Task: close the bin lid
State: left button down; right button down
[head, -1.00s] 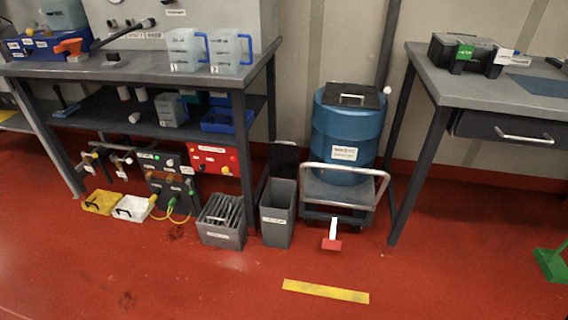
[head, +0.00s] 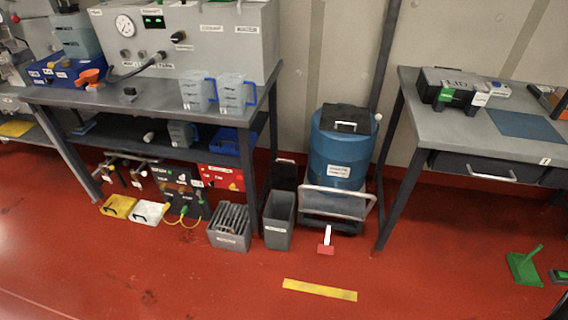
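A narrow grey open-topped bin (head: 278,222) with a white label stands on the red floor, just right of the left bench's front leg. A dark upright panel (head: 285,175) rises behind its opening and looks like its lid, swung open. Whether it is hinged to the bin cannot be made out. Neither of my grippers shows in the head view.
A blue drum (head: 338,150) with a black top stands on a cart (head: 336,203) right of the bin. A grey box of plates (head: 229,228) stands left of it. A red-and-white tool (head: 326,242) and yellow strip (head: 319,290) lie in front. The foreground floor is mostly clear.

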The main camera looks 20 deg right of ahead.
aim_at(283, 175)
jog(key=i+l+u, duration=0.1)
jog(key=i+l, duration=0.2)
jog(key=i+l+u, duration=0.1)
jog(key=i+l, duration=0.15)
jog(key=l, duration=0.25)
jog(key=i+l+u, duration=0.15)
jog(key=i+l, duration=0.15)
jog(key=l, duration=0.1)
